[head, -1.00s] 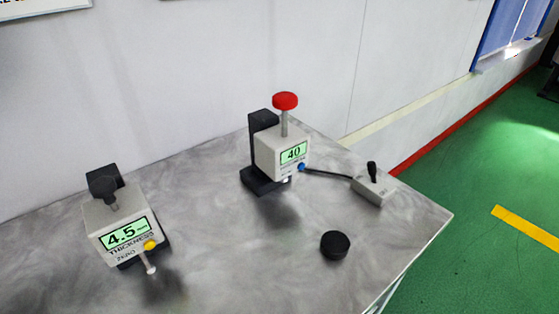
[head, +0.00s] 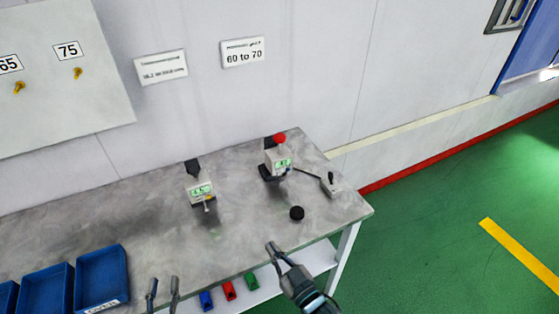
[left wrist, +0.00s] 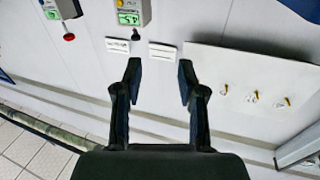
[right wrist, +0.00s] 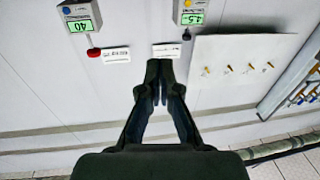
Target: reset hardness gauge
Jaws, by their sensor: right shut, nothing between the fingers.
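The hardness gauge (head: 278,158) is a light grey box on a dark stand with a red knob (head: 279,139) on top. It stands at the back right of the table; its display reads 40 in the right wrist view (right wrist: 80,25). A cable joins it to a small switch box (head: 332,187) with a black lever. My right gripper (head: 272,247) is shut and empty at the table's front edge, apart from the gauge. My left gripper (head: 163,283) is open and empty at the front edge, further left. The gauge also shows upside down in the left wrist view (left wrist: 58,8).
A thickness gauge (head: 200,188) reading 4.5 stands left of the hardness gauge. A black disc (head: 297,213) lies near the front. Blue trays (head: 101,276) are at the left; blue, red and green small bins (head: 229,290) sit below the front edge.

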